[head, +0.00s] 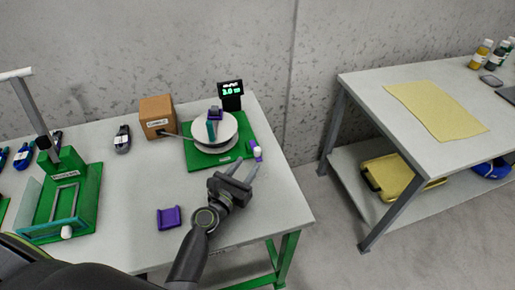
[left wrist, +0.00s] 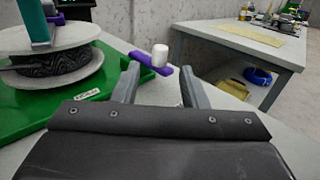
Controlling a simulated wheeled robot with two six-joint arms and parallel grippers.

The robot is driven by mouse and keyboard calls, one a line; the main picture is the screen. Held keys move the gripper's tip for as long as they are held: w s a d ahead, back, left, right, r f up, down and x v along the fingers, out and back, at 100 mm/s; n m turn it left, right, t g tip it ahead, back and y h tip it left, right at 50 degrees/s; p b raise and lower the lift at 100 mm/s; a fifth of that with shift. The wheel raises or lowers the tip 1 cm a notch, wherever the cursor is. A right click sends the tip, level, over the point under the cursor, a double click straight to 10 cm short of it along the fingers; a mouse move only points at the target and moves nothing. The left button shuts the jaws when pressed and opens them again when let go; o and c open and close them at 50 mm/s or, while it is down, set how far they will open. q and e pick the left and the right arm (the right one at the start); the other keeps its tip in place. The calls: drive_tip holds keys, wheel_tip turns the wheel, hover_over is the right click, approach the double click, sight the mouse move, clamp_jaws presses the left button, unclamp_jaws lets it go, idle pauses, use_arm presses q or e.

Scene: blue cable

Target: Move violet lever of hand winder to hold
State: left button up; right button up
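The hand winder stands on a green base (head: 190,153) and carries a white spool (head: 228,134). In the left wrist view the spool (left wrist: 85,62) holds dark cable. The violet lever (head: 254,149) with a white knob (head: 257,152) is at the base's right side. In the left wrist view the violet lever (left wrist: 143,58) and its white knob (left wrist: 160,55) show between and beyond the fingertips. My left gripper (head: 245,168) is open, its fingers pointing at the lever, with no clear grip on it. My right gripper is not in view.
A small display (head: 230,88) stands behind the winder, and a brown box (head: 157,112) is left of it. A violet bracket (head: 168,217) lies near the front edge. A green press (head: 65,195) is at left. A second table (head: 375,90) stands right across a gap.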

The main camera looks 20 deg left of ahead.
sight(256, 153)
use_arm(q)
drive_tip(key=w, duration=0.3)
drive_tip(key=w+d, duration=0.1)
drive_tip(key=w, duration=0.3)
drive_tip(key=shift+w+d, duration=0.2)
clamp_jaws()
